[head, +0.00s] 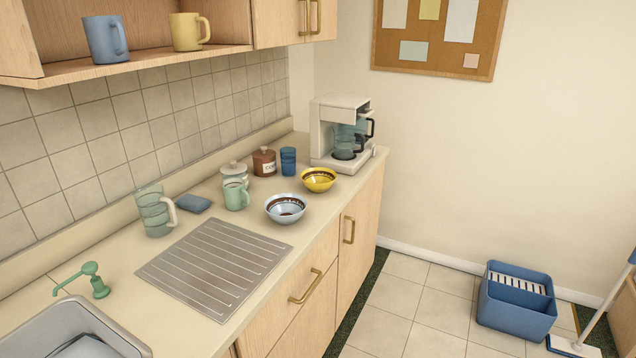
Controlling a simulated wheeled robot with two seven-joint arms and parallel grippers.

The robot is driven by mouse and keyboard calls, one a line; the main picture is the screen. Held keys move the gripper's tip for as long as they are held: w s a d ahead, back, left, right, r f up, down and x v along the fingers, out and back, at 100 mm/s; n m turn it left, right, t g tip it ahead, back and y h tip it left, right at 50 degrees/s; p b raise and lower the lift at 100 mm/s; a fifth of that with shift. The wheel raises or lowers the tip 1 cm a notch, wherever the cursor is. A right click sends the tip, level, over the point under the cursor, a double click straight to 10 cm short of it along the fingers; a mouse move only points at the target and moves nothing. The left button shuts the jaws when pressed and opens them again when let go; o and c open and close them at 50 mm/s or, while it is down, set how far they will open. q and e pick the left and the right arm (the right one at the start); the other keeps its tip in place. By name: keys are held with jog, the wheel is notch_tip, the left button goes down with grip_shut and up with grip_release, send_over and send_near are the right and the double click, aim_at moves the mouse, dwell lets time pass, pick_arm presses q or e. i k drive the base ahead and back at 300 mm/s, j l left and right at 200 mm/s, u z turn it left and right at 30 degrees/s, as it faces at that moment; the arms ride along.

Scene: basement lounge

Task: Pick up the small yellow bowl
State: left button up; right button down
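The small yellow bowl (319,180) stands upright on the counter, near the front edge and just in front of the white coffee maker. It has a dark patterned band inside. A light blue bowl (285,209) with a similar dark band stands to its left and nearer to me, a short gap apart. Neither of my grippers shows in the head view.
A blue cup (288,161), brown jar (264,162), white lidded jar (234,173) and green mug (236,195) stand left of the bowls. The coffee maker (342,134) stands behind. A blue bucket (516,312) is on the floor at right.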

aim_at(317, 180)
jog(key=u, duration=0.65)
jog(key=i+l+u, duration=0.3)
jog(key=l+u, duration=0.3)
jog(key=i+l+u, duration=0.1)
jog(key=l+u, duration=0.15)
jog(key=l, duration=0.3)
jog(key=i+l+u, duration=0.1)
jog(key=l+u, duration=0.2)
jog(key=l, duration=0.1)
